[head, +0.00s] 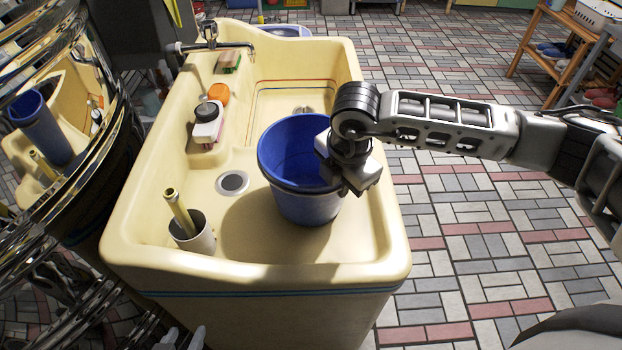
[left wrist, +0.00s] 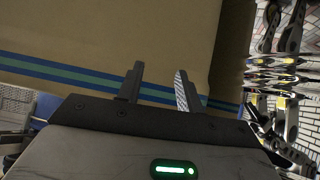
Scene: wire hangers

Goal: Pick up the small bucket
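A blue bucket (head: 302,203) stands upright in the cream-coloured sink basin (head: 130,208), near its right side. My right gripper (head: 352,180) is at the bucket's right rim and covers part of it. Its fingertips are hidden, so I cannot tell whether it is closed on the rim. My left gripper shows only as tips at the bottom edge of the head view (head: 182,339), in front of the sink. In the left wrist view my left gripper (left wrist: 158,82) is open and empty, with its fingers apart before the sink's striped outer wall (left wrist: 100,40).
A grey cup (head: 192,240) holding a yellow stick stands at the sink's front left. Soap and brush items (head: 208,122) lie on the left ledge, below the faucet (head: 215,44). A shiny metal coil structure (head: 60,110) is at the left. The tiled floor (head: 470,220) is open at the right.

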